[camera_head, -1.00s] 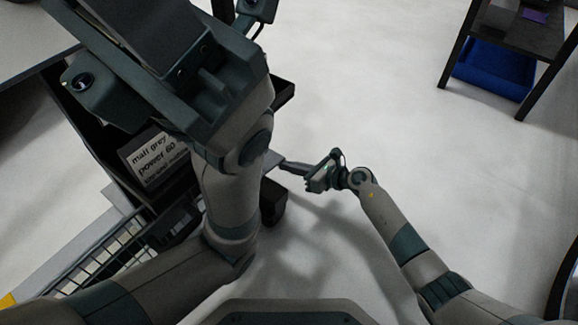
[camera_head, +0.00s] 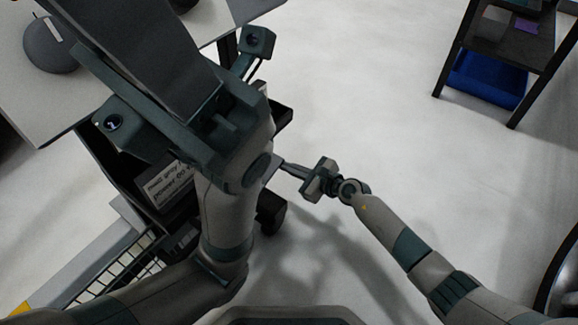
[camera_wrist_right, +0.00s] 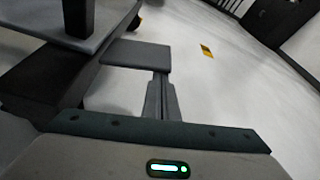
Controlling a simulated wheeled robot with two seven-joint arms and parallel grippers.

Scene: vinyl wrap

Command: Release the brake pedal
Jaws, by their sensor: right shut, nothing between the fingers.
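A flat grey plate, which looks like the brake pedal (camera_wrist_right: 137,55), sticks out from the side of the dark cart at knee height or lower. In the head view only a small part of the pedal (camera_head: 271,167) shows beside my left arm. My right gripper (camera_head: 285,166) is shut and empty, with its fingertips at the pedal's outer edge. In the right wrist view the closed fingers (camera_wrist_right: 161,78) end at the pedal's near edge; I cannot tell whether they touch. My left gripper (camera_head: 150,50) is large and close to the camera; its fingers cannot be made out.
The dark cart (camera_head: 120,180) holds a box with a printed label (camera_head: 170,185). A white table (camera_head: 30,110) stands at upper left. A shelf (camera_head: 505,45) with a blue bin (camera_head: 487,78) is at upper right. The pale floor (camera_head: 370,100) between is clear.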

